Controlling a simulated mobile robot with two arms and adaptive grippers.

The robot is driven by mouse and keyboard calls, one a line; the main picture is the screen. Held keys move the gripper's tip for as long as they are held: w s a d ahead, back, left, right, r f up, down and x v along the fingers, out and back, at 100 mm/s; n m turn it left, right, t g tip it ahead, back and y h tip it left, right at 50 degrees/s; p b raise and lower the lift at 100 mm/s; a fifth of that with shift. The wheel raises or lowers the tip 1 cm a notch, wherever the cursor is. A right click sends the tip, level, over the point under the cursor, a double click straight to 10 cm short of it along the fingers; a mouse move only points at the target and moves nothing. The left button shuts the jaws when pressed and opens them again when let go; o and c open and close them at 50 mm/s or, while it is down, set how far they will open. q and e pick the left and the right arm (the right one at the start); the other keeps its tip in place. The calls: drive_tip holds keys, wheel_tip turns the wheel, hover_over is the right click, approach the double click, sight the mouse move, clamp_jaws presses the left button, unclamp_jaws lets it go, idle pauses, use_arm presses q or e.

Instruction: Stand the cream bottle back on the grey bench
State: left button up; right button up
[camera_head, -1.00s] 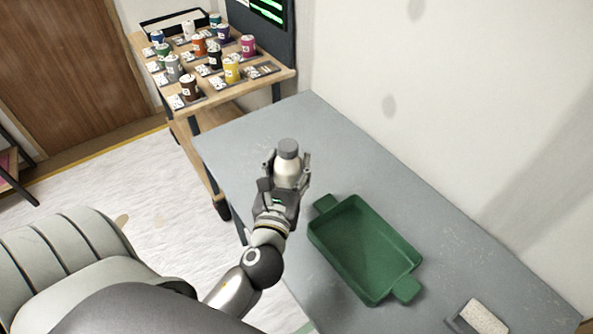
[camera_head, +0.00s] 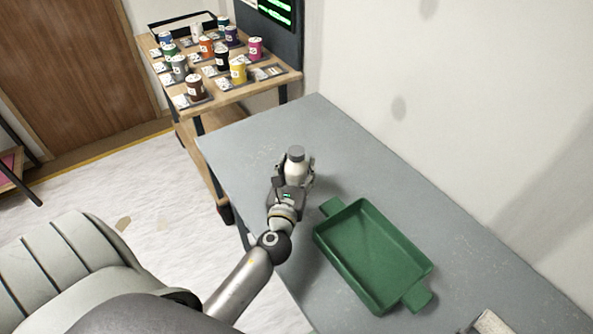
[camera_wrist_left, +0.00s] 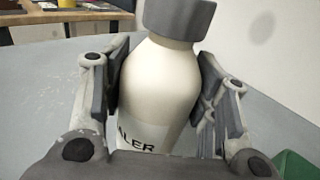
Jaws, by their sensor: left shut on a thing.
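The cream bottle (camera_head: 296,170) with a grey cap is upright between the fingers of my left gripper (camera_head: 294,180), over the far left part of the grey bench (camera_head: 250,140). My left gripper is shut on it. In the left wrist view the bottle (camera_wrist_left: 160,85) stands between both finger pads (camera_wrist_left: 165,95), with part of a dark-lettered label showing. The fingers hide its base in the head view, so I cannot tell whether it touches the bench.
A green tray (camera_head: 322,240) with two handles lies on the bench just right of my left arm. A pale block (camera_head: 490,322) is at the bottom right. A wooden cart (camera_head: 270,82) with several small cans stands beyond the bench. Bench around the bottle is clear.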

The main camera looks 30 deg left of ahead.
use_arm(q)
drive_tip(key=shift+r, duration=0.1)
drive_tip(key=o, duration=1.3)
drive_tip(key=shift+f, duration=0.2)
drive_tip(key=shift+o, duration=0.2)
drive_tip(key=shift+s+r, duration=0.15)
drive_tip(key=shift+r, duration=0.05)
drive_tip(key=b+v, duration=0.3)
drive_tip(key=v, duration=0.9)
